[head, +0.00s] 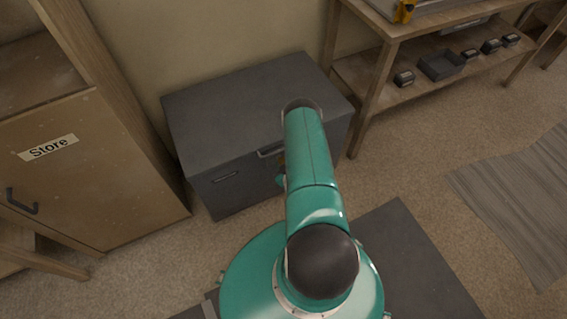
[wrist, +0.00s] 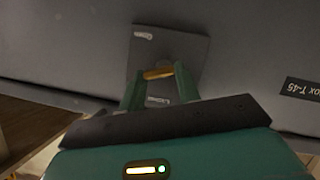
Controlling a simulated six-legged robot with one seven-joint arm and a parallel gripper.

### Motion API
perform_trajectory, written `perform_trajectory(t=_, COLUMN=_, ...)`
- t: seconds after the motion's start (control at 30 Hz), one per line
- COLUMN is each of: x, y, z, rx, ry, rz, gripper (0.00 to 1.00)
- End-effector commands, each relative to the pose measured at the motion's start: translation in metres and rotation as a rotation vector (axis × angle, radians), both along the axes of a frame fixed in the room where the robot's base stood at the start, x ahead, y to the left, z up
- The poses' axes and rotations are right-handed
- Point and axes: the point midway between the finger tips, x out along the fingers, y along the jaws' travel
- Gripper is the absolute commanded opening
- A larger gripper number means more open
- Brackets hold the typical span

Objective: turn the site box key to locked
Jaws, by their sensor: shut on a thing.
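The site box (head: 250,115) is a dark grey chest against the wall in the head view, and its front fills much of the wrist view (wrist: 250,60). In the wrist view a dark square lock plate (wrist: 190,48) is on that front, with small pale marks near its top and bottom edges. A brass-coloured key (wrist: 158,73) stands at the plate between the green fingers. My gripper (wrist: 160,78) is shut on the key. The marks are too small to read, so I cannot tell the key's setting. In the head view my arm hides the gripper and the key.
A wooden cupboard (head: 85,165) labelled "Store" stands left of the box. A wooden workbench (head: 390,75) with small dark boxes on its lower shelf stands at the right. A grey striped mat (head: 520,190) lies on the floor at the right. A label (wrist: 302,92) is on the box front.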

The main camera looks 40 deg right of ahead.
Motion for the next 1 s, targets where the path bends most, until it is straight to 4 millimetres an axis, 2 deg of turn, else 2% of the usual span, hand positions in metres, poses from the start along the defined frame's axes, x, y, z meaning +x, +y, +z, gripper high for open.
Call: perform_trajectory(t=1.0, x=0.0018, y=0.0102, z=-0.006, rx=-0.912, ry=0.265, rz=0.003, gripper=0.1)
